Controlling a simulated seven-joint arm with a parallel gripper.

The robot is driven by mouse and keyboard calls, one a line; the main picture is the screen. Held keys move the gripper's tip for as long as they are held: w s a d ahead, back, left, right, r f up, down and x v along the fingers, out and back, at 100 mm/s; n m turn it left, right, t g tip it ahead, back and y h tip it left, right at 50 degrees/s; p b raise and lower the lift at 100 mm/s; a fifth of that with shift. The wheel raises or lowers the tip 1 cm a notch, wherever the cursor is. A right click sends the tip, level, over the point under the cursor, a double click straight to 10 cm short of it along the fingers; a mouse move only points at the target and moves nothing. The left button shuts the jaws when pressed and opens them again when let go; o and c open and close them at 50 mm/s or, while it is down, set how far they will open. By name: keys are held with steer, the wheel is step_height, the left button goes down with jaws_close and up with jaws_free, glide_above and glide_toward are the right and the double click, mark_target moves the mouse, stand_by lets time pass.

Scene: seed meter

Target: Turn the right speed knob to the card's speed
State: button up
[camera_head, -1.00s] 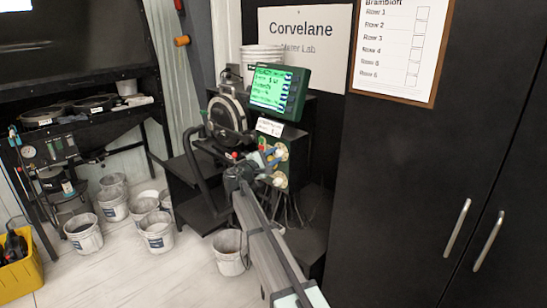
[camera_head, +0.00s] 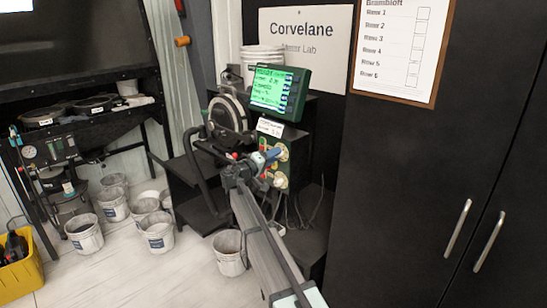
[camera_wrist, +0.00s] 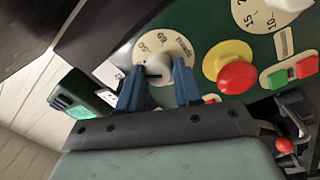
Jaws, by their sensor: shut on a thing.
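My gripper (camera_wrist: 159,84) has its two blue fingers shut on a pale round knob (camera_wrist: 158,68) in the wrist view. The knob sits in a cream dial plate (camera_wrist: 176,47) with printed numbers, partly hidden by the fingers. In the head view my gripper (camera_head: 268,160) is at the upper dial (camera_head: 282,150) of the green control panel. A small white card (camera_head: 270,127) stands under the monitor; its print is too blurred to read. The lit green monitor (camera_head: 278,92) above shows lines of text, too small to read surely.
A second numbered dial (camera_wrist: 272,12) is at the wrist view's upper right. A red push button (camera_wrist: 237,76) on a yellow base sits close right of my fingers. Green (camera_wrist: 277,79) and red (camera_wrist: 306,67) buttons lie beyond. Several white buckets stand on the floor.

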steer(key=shift+m+g, duration=0.4)
steer(key=shift+m, duration=3.5)
steer(key=o, duration=1)
steer(key=v, duration=1.3)
steer(key=shift+s+a, duration=0.3)
